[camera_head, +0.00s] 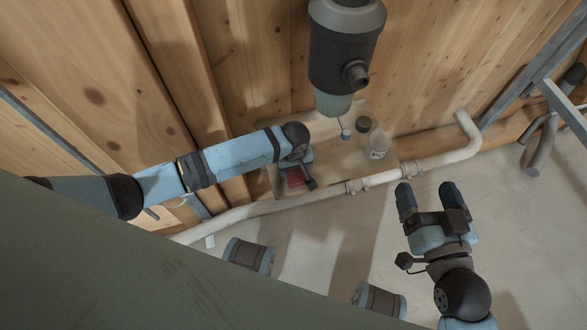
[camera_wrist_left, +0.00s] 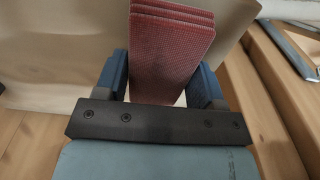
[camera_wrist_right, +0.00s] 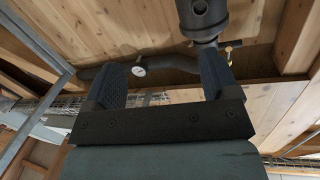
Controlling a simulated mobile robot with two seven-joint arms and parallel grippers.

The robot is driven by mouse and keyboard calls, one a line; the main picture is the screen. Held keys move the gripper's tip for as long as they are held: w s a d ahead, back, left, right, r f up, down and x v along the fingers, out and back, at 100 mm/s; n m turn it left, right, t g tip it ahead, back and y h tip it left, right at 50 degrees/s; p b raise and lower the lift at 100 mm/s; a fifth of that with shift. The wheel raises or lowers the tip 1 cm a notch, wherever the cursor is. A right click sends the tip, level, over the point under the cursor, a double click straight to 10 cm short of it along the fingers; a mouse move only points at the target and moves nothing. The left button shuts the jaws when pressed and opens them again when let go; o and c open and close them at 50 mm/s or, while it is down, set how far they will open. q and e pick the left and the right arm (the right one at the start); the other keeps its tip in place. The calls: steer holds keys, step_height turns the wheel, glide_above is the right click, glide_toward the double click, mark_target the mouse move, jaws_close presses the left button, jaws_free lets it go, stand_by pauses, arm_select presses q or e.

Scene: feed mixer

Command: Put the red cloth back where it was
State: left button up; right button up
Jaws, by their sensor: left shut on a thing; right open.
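The folded red cloth (camera_wrist_left: 170,50) stands between the fingers of my left gripper (camera_wrist_left: 165,85) in the left wrist view, its layered edge at the top. In the head view my left gripper (camera_head: 297,176) is over the left end of a wooden shelf board, with a bit of the red cloth (camera_head: 294,177) showing beside it. The gripper is shut on the cloth. Whether the cloth touches the board I cannot tell. My right gripper (camera_head: 428,196) is open and empty, to the right, over the pale floor. It also shows in the right wrist view (camera_wrist_right: 165,75).
A dark machine outlet (camera_head: 345,50) hangs above the board (camera_head: 335,157). A clear jar (camera_head: 378,145) and a dark-lidded container (camera_head: 363,124) stand at its right. A pale pipe (camera_head: 430,160) runs along its front. Floor around my right gripper is clear.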

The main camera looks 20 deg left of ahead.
arm_select(q)
steer(key=shift+f, duration=0.65)
steer(key=o, duration=1.1)
steer(key=shift+c, duration=0.2)
arm_select(e)
steer(key=shift+a+r, duration=0.15)
steer(key=shift+r, duration=0.1)
arm_select(q)
steer(key=shift+r, duration=0.1)
steer(key=shift+r, duration=0.3)
step_height(320, 180, up, 11)
steer(key=p, duration=0.4)
steer(key=shift+s+r, duration=0.2)
arm_select(e)
steer(key=s+d+f+g+h, duration=0.2)
steer(key=d+f+g, duration=0.1)
steer(key=f, duration=0.4)
steer(key=shift+s+d+f+g+h, duration=0.2)
steer(key=shift+d+f+g+h, duration=0.1)
steer(key=shift+d+f+g, duration=0.1)
arm_select(q)
steer(key=shift+d, duration=0.1)
